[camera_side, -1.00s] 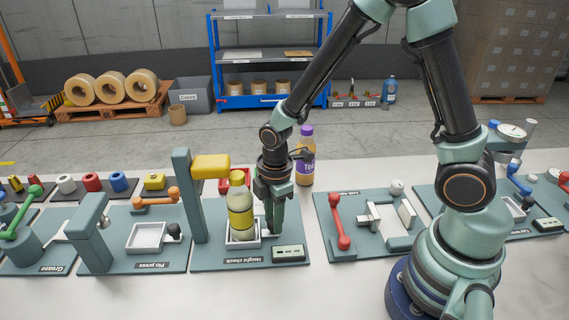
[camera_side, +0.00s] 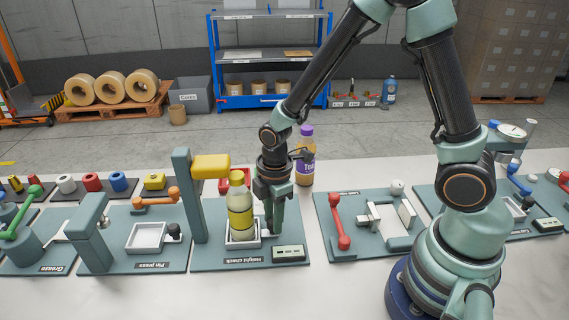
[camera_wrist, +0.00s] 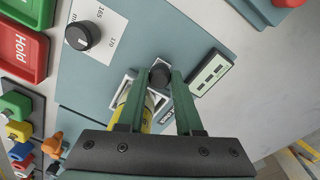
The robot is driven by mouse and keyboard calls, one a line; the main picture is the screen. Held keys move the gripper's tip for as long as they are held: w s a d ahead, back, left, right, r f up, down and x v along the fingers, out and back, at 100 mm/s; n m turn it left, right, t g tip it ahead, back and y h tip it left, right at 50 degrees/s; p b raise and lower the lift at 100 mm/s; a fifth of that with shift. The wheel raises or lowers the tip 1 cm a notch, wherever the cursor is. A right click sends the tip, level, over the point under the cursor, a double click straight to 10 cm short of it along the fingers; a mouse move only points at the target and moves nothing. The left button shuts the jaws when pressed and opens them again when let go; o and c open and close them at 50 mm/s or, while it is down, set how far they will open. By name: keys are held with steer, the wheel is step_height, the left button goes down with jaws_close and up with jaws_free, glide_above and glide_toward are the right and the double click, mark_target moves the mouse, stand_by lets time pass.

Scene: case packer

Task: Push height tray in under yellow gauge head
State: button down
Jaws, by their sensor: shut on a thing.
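The height tray (camera_side: 242,245) is a white-rimmed tray on the height check board (camera_side: 210,262), with a yellow bottle (camera_side: 240,215) standing upright in it. The yellow gauge head (camera_side: 211,166) juts right from a grey-green post, up and left of the bottle. My gripper (camera_side: 270,230) points down at the tray's right side. In the wrist view, my gripper (camera_wrist: 160,95) has its two fingers either side of the dark round tray knob (camera_wrist: 160,74) and is shut on it. The tray (camera_wrist: 128,88) and bottle (camera_wrist: 133,105) are partly hidden behind the left finger.
A small display (camera_side: 289,253) sits on the board right of my gripper. A purple-capped bottle (camera_side: 305,165) stands behind it. The pin press board (camera_side: 120,255) is at left; a board with a red lever (camera_side: 339,222) is at right.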

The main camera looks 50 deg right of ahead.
mark_target(253, 219)
steer(key=shift+w+a, duration=1.6)
steer(key=shift+a, duration=0.05)
steer(key=c, duration=0.6)
jaws_free()
steer(key=shift+d, duration=0.1)
